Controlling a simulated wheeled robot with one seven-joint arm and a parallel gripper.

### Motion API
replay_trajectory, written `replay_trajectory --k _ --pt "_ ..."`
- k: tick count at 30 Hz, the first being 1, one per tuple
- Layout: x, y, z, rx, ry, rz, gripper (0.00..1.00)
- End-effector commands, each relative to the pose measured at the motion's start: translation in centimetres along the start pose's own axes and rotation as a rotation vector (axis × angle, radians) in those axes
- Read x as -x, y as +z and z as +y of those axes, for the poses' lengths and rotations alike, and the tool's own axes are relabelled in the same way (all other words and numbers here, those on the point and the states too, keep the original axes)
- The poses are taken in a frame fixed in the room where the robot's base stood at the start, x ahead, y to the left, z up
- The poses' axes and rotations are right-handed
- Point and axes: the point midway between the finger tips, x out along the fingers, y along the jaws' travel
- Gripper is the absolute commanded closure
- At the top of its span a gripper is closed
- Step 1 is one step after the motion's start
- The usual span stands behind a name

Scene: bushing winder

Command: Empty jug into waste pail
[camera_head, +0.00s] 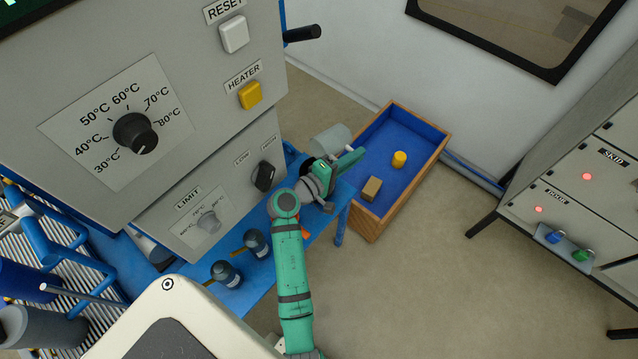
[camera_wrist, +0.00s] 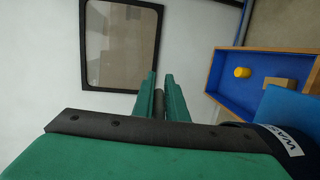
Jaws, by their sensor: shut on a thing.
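My gripper (camera_head: 350,160) reaches past the corner of the blue table. In the wrist view its green fingers (camera_wrist: 161,100) are shut on a narrow dark grey part, perhaps the jug's handle. A pale grey cylinder, apparently the jug (camera_head: 328,139), shows tilted just beyond the gripper in the head view. Its mouth and contents cannot be made out. A dark rounded vessel with a white label reading "WAS…", apparently the waste pail (camera_wrist: 278,146), shows partly at the lower right of the wrist view.
A blue-lined wooden box (camera_head: 440,143) on the floor holds a yellow cylinder (camera_head: 399,159) and a brown block (camera_head: 372,188). The heater cabinet (camera_head: 165,60) rises close at left. Open floor lies right.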

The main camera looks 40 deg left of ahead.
Motion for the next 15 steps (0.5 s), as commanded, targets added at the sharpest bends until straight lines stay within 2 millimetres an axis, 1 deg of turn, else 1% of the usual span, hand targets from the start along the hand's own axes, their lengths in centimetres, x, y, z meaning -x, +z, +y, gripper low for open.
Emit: replay_trajectory --k 8,15 --pt "0.0 -0.1 0.0 -0.001 -0.013 0.002 1.00" --pt "-0.3 -0.4 -1.1 -0.004 -0.163 0.007 1.00"
